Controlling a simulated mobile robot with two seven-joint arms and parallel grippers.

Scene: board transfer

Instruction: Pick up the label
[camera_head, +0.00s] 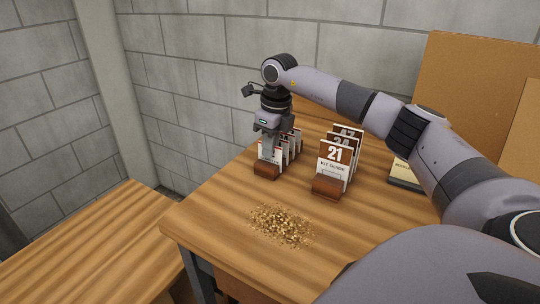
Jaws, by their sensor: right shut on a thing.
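Several white labels with brown tops stand upright in two wooden holders on the table. The front label of the right group (335,160) reads "21 KIT GUIDE"; others behind it are partly hidden. My right gripper (268,138) points down at the left group and is shut on a label (269,156) there. That label still appears to stand at its wooden holder (267,171). The gripper covers its upper part, so I cannot read it. My left gripper is not in view.
A heap of small golden bits (282,226) lies near the front of the wooden table (210,208). A dark-edged box or book (405,178) lies at the right, partly behind my arm. A lower wooden surface (95,245) is at the left. Brown boards (475,75) lean against the block wall.

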